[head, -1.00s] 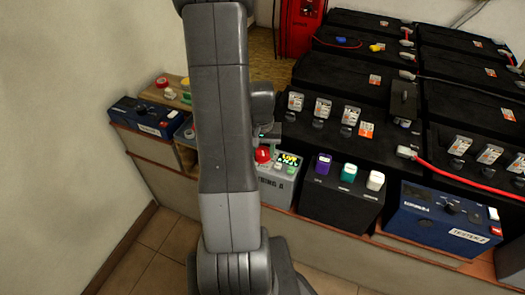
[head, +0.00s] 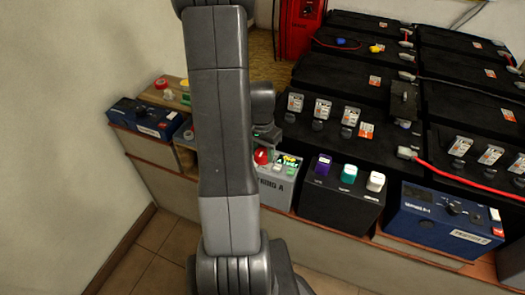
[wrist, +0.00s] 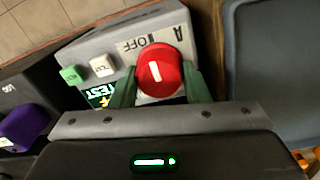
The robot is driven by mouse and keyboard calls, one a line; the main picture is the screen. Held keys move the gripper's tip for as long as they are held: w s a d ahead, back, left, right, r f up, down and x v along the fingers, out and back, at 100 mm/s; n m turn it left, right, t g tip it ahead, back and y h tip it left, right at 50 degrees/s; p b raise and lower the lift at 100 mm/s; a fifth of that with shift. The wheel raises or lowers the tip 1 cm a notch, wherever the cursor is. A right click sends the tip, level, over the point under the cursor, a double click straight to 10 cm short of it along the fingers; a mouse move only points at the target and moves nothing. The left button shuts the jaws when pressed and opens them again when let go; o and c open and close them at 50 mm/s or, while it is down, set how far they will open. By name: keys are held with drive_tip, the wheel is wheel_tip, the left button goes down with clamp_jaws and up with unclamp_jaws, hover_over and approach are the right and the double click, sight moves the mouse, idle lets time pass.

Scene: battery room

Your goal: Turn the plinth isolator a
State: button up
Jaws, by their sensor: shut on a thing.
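The plinth isolator A is a light grey box (head: 276,189) with a round red knob (head: 262,156) on top, at mid-picture in the head view. In the wrist view the red knob (wrist: 168,58) sits between the two green fingers of my gripper (wrist: 160,78), which is shut on it. A white bar on the knob stands nearly upright in that view. An "OFF" label (wrist: 132,45) and a letter A show upside down beyond the knob. A small display (wrist: 101,95) reading TEST is partly hidden by the left finger. My arm covers part of the box in the head view.
A black unit with purple, teal and white switches (head: 345,205) stands just right of the box. A blue unit (head: 440,220) is farther right. Another blue unit (head: 148,117) is at the left. Black batteries (head: 345,78) fill the back right; a red cable (head: 470,179) crosses them.

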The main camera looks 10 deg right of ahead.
sight(261, 151)
drive_tip(key=o, duration=1)
drive_tip(key=shift+c, duration=0.2)
wheel_tip(261, 151, up, 14)
drive_tip(key=p, duration=0.2)
drive_tip(key=shift+w+a, duration=0.15)
drive_tip(key=f+b, duration=0.2)
drive_tip(key=f, duration=1.2)
drive_tip(key=shift+s, duration=0.2)
